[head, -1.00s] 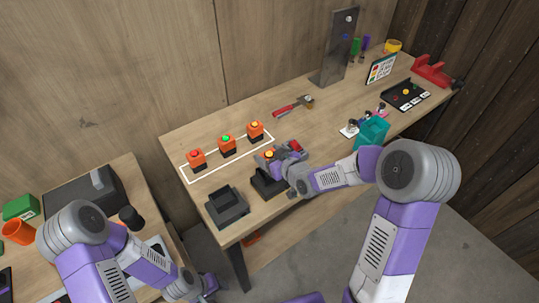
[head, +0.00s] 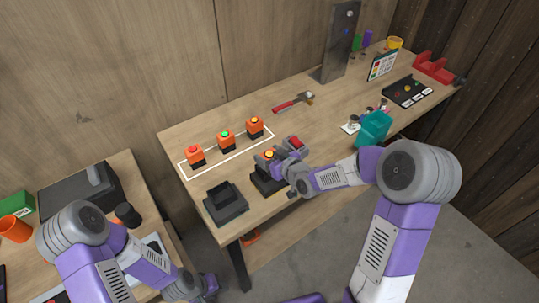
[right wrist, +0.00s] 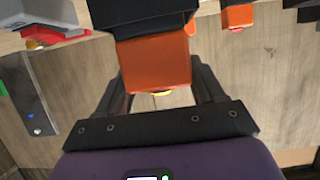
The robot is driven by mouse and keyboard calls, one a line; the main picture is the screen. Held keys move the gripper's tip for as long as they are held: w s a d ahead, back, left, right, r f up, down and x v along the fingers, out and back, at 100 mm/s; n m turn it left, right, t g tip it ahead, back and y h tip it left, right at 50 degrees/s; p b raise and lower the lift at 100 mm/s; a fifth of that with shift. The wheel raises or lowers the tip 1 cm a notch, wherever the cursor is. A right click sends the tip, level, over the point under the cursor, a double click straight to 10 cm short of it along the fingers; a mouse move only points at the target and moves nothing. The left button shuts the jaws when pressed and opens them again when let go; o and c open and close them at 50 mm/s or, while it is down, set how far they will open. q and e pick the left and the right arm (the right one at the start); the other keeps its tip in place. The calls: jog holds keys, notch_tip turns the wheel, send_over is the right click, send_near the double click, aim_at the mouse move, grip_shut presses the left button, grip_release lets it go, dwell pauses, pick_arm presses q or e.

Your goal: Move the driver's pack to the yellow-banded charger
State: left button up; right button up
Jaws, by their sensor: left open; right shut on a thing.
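My right gripper (head: 270,162) is shut on an orange pack with a yellow top (head: 269,154). In the right wrist view the orange pack (right wrist: 155,65) fills the space between the fingers, its far end against a black block (right wrist: 155,20). In the head view the gripper and pack are right over a black dock (head: 267,184); I cannot tell how deeply the pack sits in it. A second black dock (head: 226,204) stands to the left, open on top. No yellow band shows clearly on either dock. My left gripper (head: 205,287) is open, low beside the bench, partly hidden.
A red and grey thing (head: 294,143) is close behind my right gripper.

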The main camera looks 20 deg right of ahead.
jog(key=shift+f, duration=0.2)
jog(key=o, duration=1.4)
jog(key=shift+c, duration=0.2)
jog(key=shift+f, duration=0.1)
jog(key=shift+s, duration=0.1)
jog(key=v, duration=0.7)
jog(key=shift+s+d, duration=0.1)
jog(key=shift+s, duration=0.1)
